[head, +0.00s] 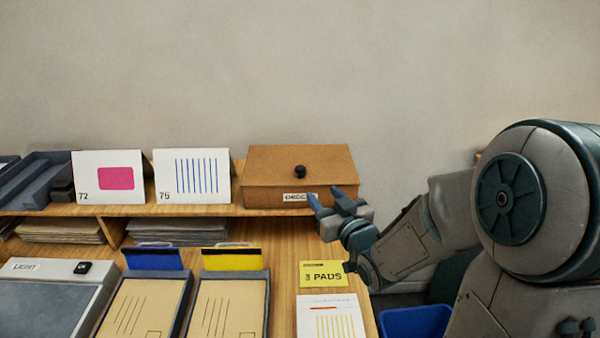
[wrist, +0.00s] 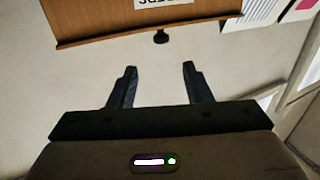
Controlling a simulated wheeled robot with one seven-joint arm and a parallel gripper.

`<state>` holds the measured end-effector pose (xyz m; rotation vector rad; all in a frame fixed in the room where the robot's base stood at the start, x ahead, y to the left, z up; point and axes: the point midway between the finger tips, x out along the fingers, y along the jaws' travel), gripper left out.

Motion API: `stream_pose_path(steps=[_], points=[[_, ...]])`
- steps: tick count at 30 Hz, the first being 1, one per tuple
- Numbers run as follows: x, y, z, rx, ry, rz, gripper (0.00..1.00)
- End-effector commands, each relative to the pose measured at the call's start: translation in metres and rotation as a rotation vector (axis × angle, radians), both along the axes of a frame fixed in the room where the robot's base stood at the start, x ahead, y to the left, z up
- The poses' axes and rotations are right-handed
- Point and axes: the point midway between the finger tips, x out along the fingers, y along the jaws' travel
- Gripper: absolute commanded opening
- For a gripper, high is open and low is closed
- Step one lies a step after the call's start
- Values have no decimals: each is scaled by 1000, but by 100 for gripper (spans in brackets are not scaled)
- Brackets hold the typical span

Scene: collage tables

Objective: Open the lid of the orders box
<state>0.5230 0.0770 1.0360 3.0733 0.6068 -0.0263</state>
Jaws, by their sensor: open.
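The orders box (head: 262,196) is a brown box on the raised shelf, with a white label (head: 298,197) on its front. Its lid (head: 270,160) is down and bears a small black knob (head: 300,171). My gripper (head: 325,194) is open and empty, in front of the box's right part in the head view. In the wrist view the box (wrist: 100,20) appears upside down at the top, with part of its label. The knob (wrist: 161,38) shows beyond the lid's edge, roughly centred ahead of the open fingers (wrist: 160,68) and apart from them.
Two standing cards, 72 (head: 108,177) and 75 (head: 192,177), stand left of the box. A dark tray (head: 35,180) is at far left. Clipboard-like trays (head: 231,298), a yellow PADS card (head: 323,274) and a blue bin (head: 415,322) are in front. The wall behind is bare.

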Motion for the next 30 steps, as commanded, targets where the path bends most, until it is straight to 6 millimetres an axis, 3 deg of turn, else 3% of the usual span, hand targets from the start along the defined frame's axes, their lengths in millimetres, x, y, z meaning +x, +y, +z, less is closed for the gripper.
stream_pose_path(steps=[11, 24, 30], points=[[22, 11, 4, 16, -13, 10, 45], [94, 41, 2, 16, -14, 8, 45], [117, 50, 2, 14, -14, 7, 45]])
